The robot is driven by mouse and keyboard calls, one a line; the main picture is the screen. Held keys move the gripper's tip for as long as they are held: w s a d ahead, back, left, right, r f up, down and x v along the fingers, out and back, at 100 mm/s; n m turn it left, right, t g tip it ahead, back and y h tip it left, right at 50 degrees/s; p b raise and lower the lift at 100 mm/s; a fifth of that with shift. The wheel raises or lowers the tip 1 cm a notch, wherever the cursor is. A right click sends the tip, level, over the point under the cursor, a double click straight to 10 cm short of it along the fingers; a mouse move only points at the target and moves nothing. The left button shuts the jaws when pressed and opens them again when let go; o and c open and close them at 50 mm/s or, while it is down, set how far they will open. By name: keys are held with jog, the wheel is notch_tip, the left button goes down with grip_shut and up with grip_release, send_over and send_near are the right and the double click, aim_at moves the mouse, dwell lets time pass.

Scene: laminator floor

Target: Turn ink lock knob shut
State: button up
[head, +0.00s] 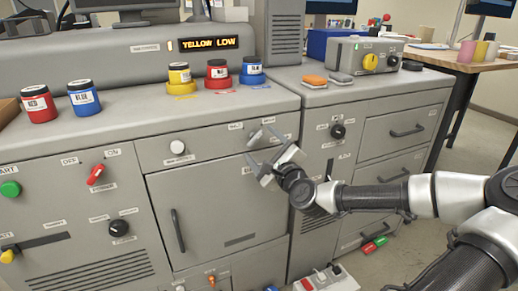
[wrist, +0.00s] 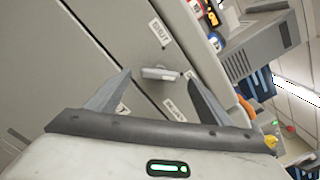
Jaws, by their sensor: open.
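The grey ink lock knob (wrist: 158,73) is a short bar handle on the grey cabinet front, between two small labels in the wrist view. The bar lies across the picture, pointing from one finger toward the other. My gripper (wrist: 159,76) is open, with one finger on each side of the knob and a gap visible on both sides. In the head view my gripper (head: 257,143) is at the upper right of the cabinet front and partly covers that area.
A cabinet door (head: 215,205) lies below. Yellow, red and blue ink jars (head: 217,75) stand on top behind, under a YELLOW LOW display (head: 209,43). A black knob (head: 338,131) is on the right cabinet.

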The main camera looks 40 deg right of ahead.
aim_at(255, 138)
jog(key=shift+x, duration=1.15)
jog(key=c, duration=1)
jog(key=shift+c, duration=0.2)
